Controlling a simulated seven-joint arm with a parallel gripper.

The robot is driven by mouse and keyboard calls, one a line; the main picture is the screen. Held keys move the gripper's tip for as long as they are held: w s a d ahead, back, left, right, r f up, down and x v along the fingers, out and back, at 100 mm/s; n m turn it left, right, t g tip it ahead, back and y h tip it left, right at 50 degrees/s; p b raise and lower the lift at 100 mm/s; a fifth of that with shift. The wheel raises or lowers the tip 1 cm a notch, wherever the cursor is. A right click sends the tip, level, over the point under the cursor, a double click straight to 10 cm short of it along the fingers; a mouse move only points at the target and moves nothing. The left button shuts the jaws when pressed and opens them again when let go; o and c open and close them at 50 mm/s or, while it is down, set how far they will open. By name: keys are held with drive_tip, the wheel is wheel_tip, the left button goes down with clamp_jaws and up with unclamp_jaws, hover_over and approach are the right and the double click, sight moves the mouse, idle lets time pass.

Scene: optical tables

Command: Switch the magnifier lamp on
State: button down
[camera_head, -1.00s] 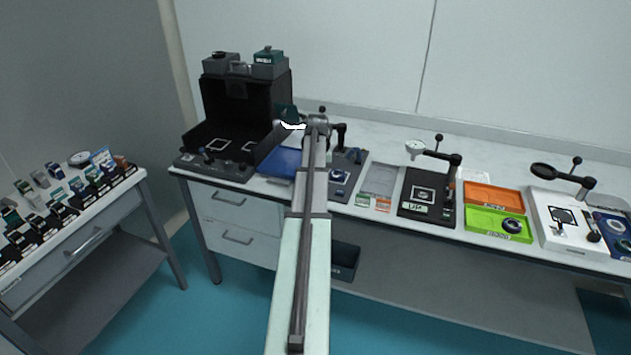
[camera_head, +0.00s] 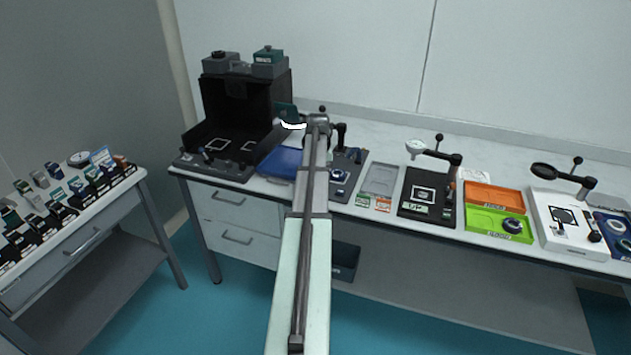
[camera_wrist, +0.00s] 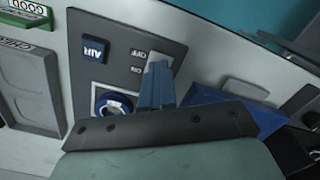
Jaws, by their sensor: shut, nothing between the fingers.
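In the wrist view, my gripper (camera_wrist: 158,68) is shut and empty, its tip over a dark grey panel (camera_wrist: 118,30) beside printed ON and OFF marks. The tip covers the spot next to these marks, so a switch there is hidden and contact cannot be told. The panel also has a blue AIR label (camera_wrist: 94,50) and a blue-and-white round part (camera_wrist: 113,104). In the head view, this panel (camera_head: 342,190) is partly behind my arm. A bright white curved piece (camera_head: 293,126) shows beside a dark post (camera_head: 340,132); whether it is a lit lamp is unclear.
A blue tray (camera_head: 280,163) and a black box-like station (camera_head: 235,110) stand to the left. A grey tray (camera_head: 381,180), a black board with a stand (camera_head: 425,192), orange (camera_head: 492,197) and green (camera_head: 480,220) trays, and a dark lens (camera_head: 543,170) lie to the right.

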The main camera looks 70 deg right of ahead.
drive_tip(key=shift+d+r+h, duration=0.2)
drive_tip(key=shift+d+r, duration=0.2)
drive_tip(key=shift+d, duration=0.2)
drive_tip(key=shift+d+r+h, duration=0.2)
drive_tip(key=shift+d+r, duration=0.2)
drive_tip(key=shift+d, duration=0.15)
drive_tip(key=shift+a+r, duration=0.15)
drive_tip(key=shift+r, duration=0.5)
drive_tip(key=shift+a+r, duration=0.45)
drive_tip(key=shift+r, duration=0.25)
drive_tip(key=shift+a+r, duration=0.25)
drive_tip(key=shift+r, duration=0.35)
drive_tip(key=shift+a+r, duration=0.25)
drive_tip(key=shift+r, duration=0.3)
drive_tip(key=shift+w, duration=0.1)
